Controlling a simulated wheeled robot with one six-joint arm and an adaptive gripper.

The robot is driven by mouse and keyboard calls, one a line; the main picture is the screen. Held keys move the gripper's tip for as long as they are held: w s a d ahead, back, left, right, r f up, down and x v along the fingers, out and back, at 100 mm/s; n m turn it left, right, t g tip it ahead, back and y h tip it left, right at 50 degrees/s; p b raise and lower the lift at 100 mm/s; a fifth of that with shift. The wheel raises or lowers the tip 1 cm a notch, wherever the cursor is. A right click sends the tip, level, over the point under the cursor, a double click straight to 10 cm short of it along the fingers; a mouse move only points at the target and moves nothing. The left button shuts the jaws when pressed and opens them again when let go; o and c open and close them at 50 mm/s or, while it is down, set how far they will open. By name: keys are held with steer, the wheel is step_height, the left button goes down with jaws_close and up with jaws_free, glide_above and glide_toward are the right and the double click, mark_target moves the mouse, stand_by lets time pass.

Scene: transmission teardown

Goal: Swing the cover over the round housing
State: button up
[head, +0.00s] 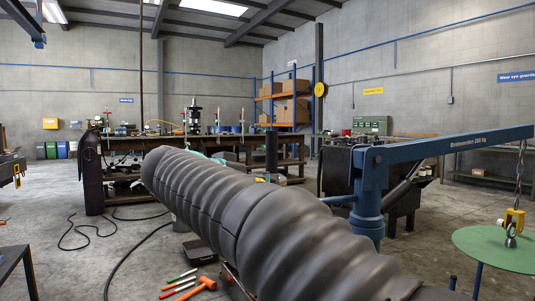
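I cannot make out the cover or the round housing in the head view. A large dark grey ribbed sleeve, which looks like my own arm, runs from the bottom right to the middle and hides much of the floor and workbench behind it. My gripper does not show; the far end of the arm is hidden behind the sleeve. A blue jib crane (440,146) stands at the right. Its yellow hook block (513,219) hangs on a chain above a round green table (498,247), with nothing visible on the hook.
A long workbench (125,174) with parts crosses the back.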

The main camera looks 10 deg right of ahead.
mark_target(267, 152)
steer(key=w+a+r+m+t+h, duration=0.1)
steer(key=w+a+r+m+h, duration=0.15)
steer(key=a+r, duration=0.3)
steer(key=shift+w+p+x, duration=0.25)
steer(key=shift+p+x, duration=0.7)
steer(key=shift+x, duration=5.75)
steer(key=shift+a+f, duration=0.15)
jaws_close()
